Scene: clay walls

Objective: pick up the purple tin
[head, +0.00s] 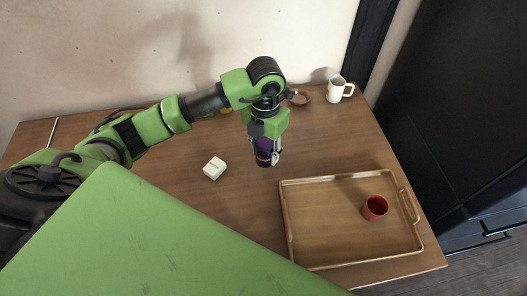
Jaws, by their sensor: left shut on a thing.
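The purple tin (264,146) is a small dark purple thing, partly hidden between the fingers of my left gripper (264,154). My left gripper is shut on it and points downward over the middle of the table, left of the tray. I cannot tell whether the tin is touching the table or held above it. My right gripper is not in view.
On the wooden table (160,205) a brown tray (325,250) holds a red cup (374,208). A small white box (214,168) lies left of my gripper. A white mug (338,90) and a brown round dish (300,97) stand at the back near the wall.

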